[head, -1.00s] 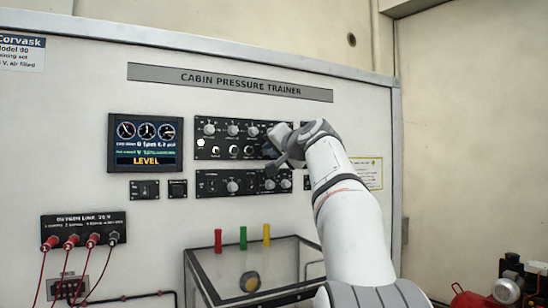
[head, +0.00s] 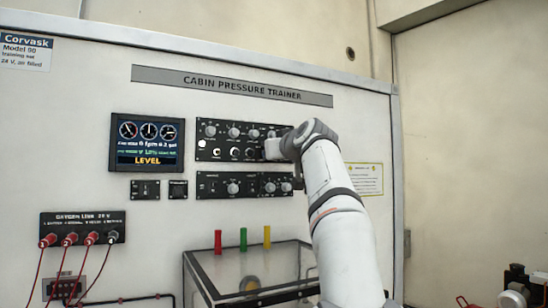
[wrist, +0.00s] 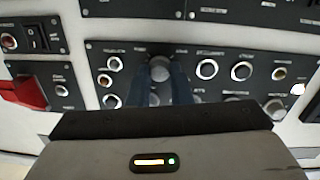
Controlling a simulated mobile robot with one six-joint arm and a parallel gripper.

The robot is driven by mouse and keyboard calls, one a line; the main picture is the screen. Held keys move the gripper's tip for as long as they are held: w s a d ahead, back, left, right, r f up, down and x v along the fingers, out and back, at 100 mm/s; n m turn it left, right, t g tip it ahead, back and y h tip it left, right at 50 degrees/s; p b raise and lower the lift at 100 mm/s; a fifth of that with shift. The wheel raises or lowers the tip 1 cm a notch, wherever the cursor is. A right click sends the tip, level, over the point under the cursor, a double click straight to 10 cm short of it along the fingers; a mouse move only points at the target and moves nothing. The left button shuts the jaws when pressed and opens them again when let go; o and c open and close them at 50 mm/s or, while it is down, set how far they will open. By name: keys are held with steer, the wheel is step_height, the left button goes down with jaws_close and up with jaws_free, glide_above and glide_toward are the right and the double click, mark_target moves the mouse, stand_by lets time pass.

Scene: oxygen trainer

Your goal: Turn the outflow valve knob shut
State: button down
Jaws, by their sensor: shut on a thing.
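The upper control panel (head: 222,125) carries two rows of knobs on the trainer's wall. In the head view my gripper (head: 270,149) is at the right part of this panel, at its lower row, and my arm hides what lies behind it. In the wrist view my gripper (wrist: 160,80) has its two dark blue fingers shut on a round grey knob (wrist: 159,69). The labels around it are too blurred to read, so I cannot tell by name that it is the outflow valve knob, nor its pointer angle.
Other knobs (wrist: 207,69) stand close beside the held one. A red switch guard (wrist: 30,92) is on a neighbouring panel. A lower panel (head: 213,186) sits below, above a clear box (head: 205,262) with coloured handles. A display (head: 146,142) reads LEVEL.

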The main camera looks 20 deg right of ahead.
steer(key=n, duration=0.2)
steer(key=n+b, duration=0.1)
steer(key=n, duration=0.2)
steer(key=shift+w+f, duration=0.1)
steer(key=shift+f, duration=0.1)
stand_by(0.3)
steer(key=c, duration=1.3)
jaws_free()
steer(key=shift+r, duration=0.1)
steer(key=shift+s, duration=0.2)
steer(key=s+b, duration=0.3)
steer(key=s, duration=0.4)
steer(key=shift+s+a, duration=0.1)
steer(key=shift+s, duration=0.2)
